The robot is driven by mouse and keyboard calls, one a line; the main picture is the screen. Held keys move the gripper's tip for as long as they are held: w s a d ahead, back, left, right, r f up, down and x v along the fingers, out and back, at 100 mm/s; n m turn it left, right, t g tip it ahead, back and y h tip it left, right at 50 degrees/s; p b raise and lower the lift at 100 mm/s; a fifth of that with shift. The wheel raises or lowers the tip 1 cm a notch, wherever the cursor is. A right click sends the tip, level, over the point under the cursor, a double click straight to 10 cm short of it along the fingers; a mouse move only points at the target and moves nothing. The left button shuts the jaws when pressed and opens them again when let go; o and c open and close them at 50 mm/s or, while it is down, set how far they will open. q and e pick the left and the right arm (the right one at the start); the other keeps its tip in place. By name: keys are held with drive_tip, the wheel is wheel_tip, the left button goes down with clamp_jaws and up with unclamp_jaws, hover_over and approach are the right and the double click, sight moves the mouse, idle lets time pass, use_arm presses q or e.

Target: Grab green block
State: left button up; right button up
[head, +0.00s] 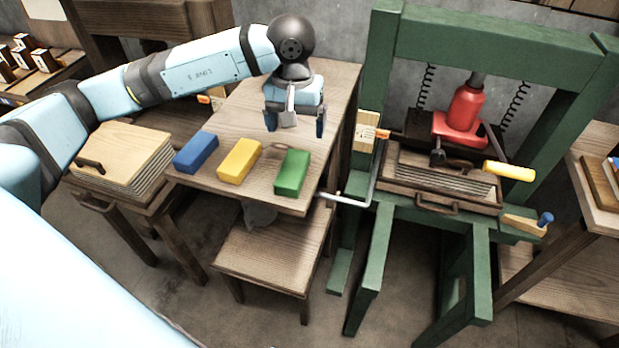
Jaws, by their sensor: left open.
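The green block (292,173) lies on the wooden table (222,118) near its front right edge. It is the rightmost of three blocks in a row. My left gripper (295,122) is above the table, behind the green block in the picture, with its fingers pointing down. Its fingers are apart and nothing is between them. It appears apart from the block. My right gripper is not in view.
A blue block (196,152) and a yellow block (240,161) lie left of the green one. A green press frame (380,95) with a red jack (466,112) stands to the right. A low wooden stool (268,256) is in front. The table's back part is clear.

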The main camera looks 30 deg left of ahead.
sight(292, 167)
use_arm(q)
drive_tip(key=f, duration=0.5)
drive_tip(key=a+f, duration=0.1)
drive_tip(key=f, duration=0.2)
drive_tip(key=shift+w+f+p, duration=0.1)
drive_tip(key=shift+f+p, duration=0.1)
drive_tip(key=shift+p, duration=0.1)
drive_tip(key=shift+a+f+p, duration=0.2)
drive_tip(key=shift+f, duration=1.1)
drive_tip(key=shift+a+f+p, duration=0.15)
drive_tip(key=shift+f+p, duration=0.05)
drive_tip(key=shift+f, duration=1.1)
drive_tip(key=c, duration=1.1)
